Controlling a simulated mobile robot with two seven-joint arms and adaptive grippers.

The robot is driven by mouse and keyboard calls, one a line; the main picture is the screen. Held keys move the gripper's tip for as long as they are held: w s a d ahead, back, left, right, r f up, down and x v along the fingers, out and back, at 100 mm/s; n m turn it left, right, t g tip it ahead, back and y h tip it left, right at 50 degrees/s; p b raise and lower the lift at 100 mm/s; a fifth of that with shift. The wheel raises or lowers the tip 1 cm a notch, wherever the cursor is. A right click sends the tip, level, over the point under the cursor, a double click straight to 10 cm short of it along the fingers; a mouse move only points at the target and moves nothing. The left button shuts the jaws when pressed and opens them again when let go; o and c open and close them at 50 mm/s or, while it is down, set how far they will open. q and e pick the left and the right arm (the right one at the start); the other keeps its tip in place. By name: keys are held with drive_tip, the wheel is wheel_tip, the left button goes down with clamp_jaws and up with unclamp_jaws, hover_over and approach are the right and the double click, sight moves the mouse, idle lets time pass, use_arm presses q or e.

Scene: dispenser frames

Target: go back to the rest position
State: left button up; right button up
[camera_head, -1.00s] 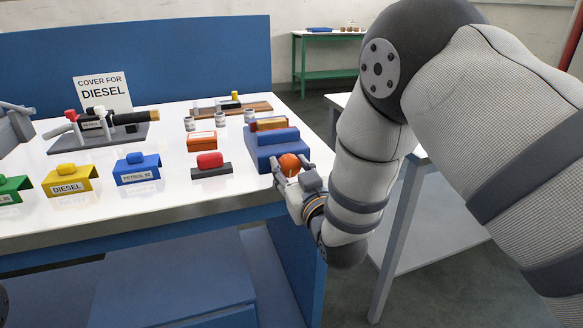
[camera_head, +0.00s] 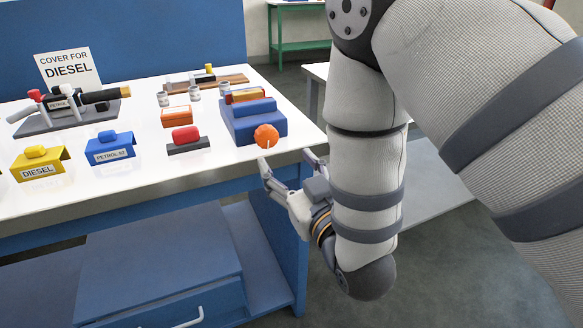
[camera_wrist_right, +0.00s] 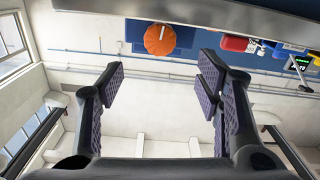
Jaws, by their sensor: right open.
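My right gripper (camera_head: 289,164) is open and empty, off the front right edge of the table. In the right wrist view its two dark fingers (camera_wrist_right: 160,85) are wide apart with nothing between them. A round orange knob (camera_head: 266,135) with a pale stem is at the front of a blue stepped block (camera_head: 238,126) on the table, beyond the fingertips and apart from them. The knob also shows in the right wrist view (camera_wrist_right: 157,40). My left gripper is not in view.
The white table (camera_head: 150,150) holds a yellow DIESEL cover (camera_head: 40,163), a blue PETROL 92 cover (camera_head: 109,147), an orange box (camera_head: 176,117) and a red-topped block (camera_head: 187,141). A nozzle stand (camera_head: 75,112) is behind. A second table stands right, partly behind my arm.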

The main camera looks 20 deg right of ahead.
drive_tip(key=shift+s, duration=0.7)
drive_tip(key=s+d+f+m+g, duration=0.1)
drive_tip(key=s+d+f+g, duration=0.1)
drive_tip(key=s+f+g, duration=0.65)
drive_tip(key=s+d+f+g, duration=0.15)
drive_tip(key=s+f, duration=0.35)
drive_tip(key=f, duration=0.8)
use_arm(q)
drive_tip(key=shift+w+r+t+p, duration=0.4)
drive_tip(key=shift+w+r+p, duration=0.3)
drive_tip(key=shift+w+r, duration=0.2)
use_arm(e)
drive_tip(key=s+f+g, duration=0.2)
drive_tip(key=s+g, duration=0.1)
drive_tip(key=s, duration=0.6)
drive_tip(key=s+d+f+g, duration=0.1)
drive_tip(key=s+f+g, duration=0.2)
drive_tip(key=s, duration=0.6)
drive_tip(key=s+f+m+g, duration=0.1)
drive_tip(key=s+g, duration=0.3)
drive_tip(key=s, duration=0.4)
drive_tip(key=shift+s+d+f+g+h, duration=0.3)
drive_tip(key=shift+s+f, duration=0.1)
drive_tip(key=shift+f, duration=0.5)
